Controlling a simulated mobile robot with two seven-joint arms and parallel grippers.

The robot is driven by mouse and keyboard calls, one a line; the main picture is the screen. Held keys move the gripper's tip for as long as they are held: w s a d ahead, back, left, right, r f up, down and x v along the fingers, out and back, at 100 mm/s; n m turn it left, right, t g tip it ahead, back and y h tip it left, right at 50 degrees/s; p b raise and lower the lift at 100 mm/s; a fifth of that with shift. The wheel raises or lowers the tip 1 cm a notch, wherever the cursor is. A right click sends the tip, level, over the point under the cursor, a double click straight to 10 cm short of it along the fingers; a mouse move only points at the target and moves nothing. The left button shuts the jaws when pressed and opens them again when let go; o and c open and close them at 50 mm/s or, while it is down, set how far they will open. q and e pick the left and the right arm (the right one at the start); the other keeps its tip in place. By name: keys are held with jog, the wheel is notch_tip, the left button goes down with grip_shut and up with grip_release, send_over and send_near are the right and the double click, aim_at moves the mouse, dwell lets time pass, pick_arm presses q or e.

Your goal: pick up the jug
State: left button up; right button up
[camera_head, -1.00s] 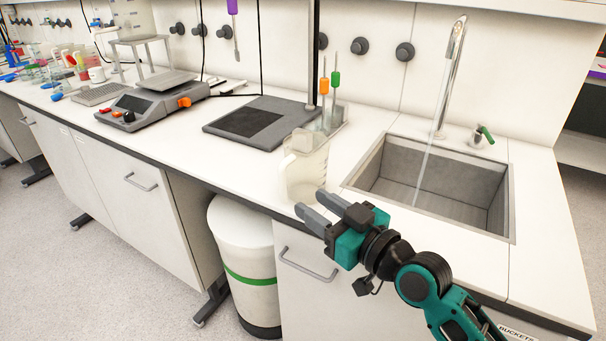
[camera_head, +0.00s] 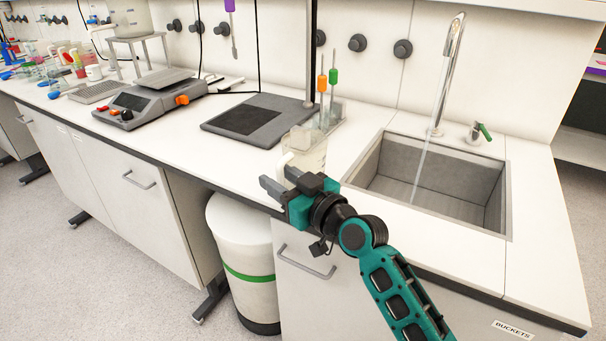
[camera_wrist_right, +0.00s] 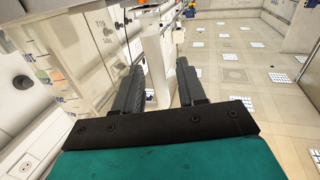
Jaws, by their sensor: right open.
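The jug (camera_head: 312,157) is clear and pale with a whitish handle on its left side. It stands upright on the bench near the front edge, left of the sink. My right gripper (camera_head: 278,178) is in front of the jug's lower left part, fingers pointing left, and hides some of it. In the right wrist view the gripper (camera_wrist_right: 160,70) has its fingers apart. The clear jug wall (camera_wrist_right: 75,50) shows to the left of them there. My left gripper is out of view.
The sink (camera_head: 432,185) with running water lies right of the jug. A clear holder with orange and green-handled tools (camera_head: 330,105) stands just behind it. A flat grey stand base (camera_head: 245,118) is to the left. A white bin (camera_head: 240,240) stands below the bench.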

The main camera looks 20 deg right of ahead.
grip_shut()
dwell(0.5)
jog(key=shift+r, duration=0.15)
